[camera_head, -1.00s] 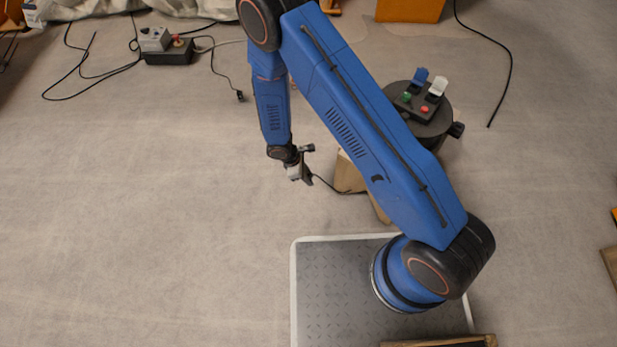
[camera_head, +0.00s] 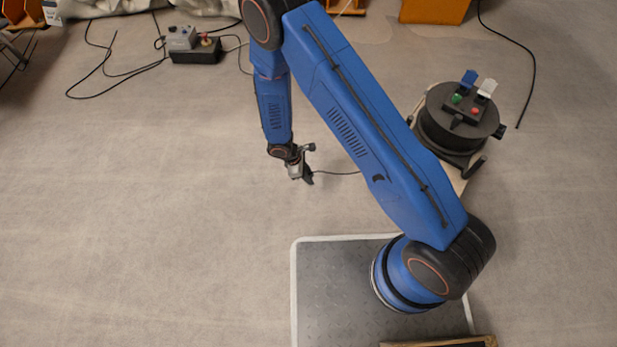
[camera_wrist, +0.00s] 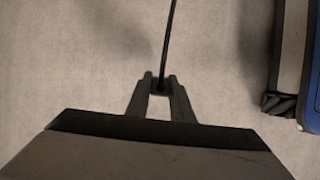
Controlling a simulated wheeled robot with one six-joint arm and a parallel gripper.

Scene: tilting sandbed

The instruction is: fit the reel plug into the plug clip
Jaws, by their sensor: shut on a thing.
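My gripper (camera_head: 307,178) hangs low over the floor, left of the cable reel. In the wrist view my gripper (camera_wrist: 161,80) is shut on the reel plug (camera_wrist: 160,88), a small dark piece between the fingertips. A thin black cable (camera_wrist: 169,40) leads away from the plug, and in the head view the cable (camera_head: 340,173) runs right, behind my arm. The black cable reel (camera_head: 455,125) stands right of my upper arm. Its top panel carries a blue flap, a white flap, a green button and a red button. I cannot make out the plug clip for certain.
A black box with a grey socket unit (camera_head: 195,52) lies at the back left with loose cables around it. An orange box (camera_head: 434,10) stands at the back. Another black cable (camera_head: 530,70) lies right of the reel. The floor (camera_head: 150,220) on the left is clear.

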